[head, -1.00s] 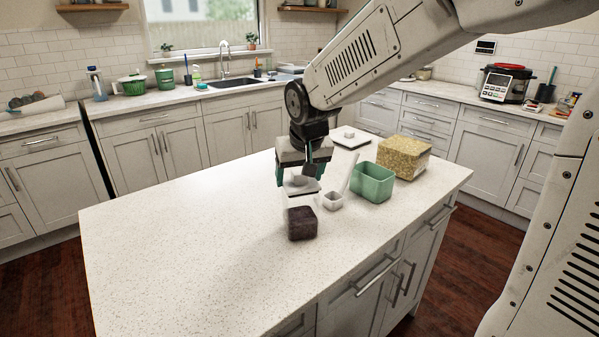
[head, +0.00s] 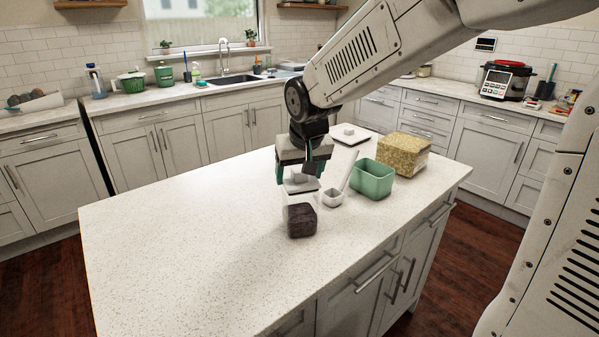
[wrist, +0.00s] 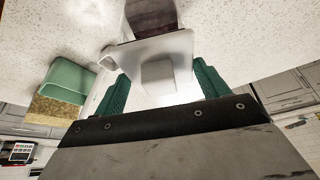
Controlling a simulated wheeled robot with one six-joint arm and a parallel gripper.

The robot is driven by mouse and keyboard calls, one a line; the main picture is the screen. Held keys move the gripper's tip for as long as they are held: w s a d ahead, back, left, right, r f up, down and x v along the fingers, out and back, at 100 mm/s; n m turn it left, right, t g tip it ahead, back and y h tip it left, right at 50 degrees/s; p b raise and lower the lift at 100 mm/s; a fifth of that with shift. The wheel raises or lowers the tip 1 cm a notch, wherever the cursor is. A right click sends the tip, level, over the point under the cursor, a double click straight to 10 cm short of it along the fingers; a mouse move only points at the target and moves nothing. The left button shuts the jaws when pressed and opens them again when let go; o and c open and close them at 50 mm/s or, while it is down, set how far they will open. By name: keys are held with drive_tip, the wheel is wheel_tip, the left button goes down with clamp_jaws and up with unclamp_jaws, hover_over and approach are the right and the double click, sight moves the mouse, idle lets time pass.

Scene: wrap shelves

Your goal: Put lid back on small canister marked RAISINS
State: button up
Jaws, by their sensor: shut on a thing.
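My gripper (head: 303,172) is shut on the knob of a pale square lid (head: 301,187). It holds the lid above the island top, just over and slightly behind a small clear canister with dark contents (head: 302,221). The lid looks apart from the canister in the head view. In the wrist view the lid (wrist: 135,52) and its knob sit between the green fingers (wrist: 157,82), and the dark-filled canister (wrist: 150,18) is partly hidden beyond it. No RAISINS marking is readable.
A white scoop (head: 333,198) with a raised handle lies right of the canister. An open green bin (head: 372,180) and a yellow-filled canister (head: 403,153) stand further right. Another lid (head: 350,135) lies behind them. The island's left side is clear.

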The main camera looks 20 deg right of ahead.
sight(300, 169)
drive_tip(key=shift+f, duration=0.65)
idle(0.8)
drive_tip(key=o, duration=1.1)
drive_tip(key=shift+c, duration=0.2)
drive_tip(key=shift+r, duration=3.55)
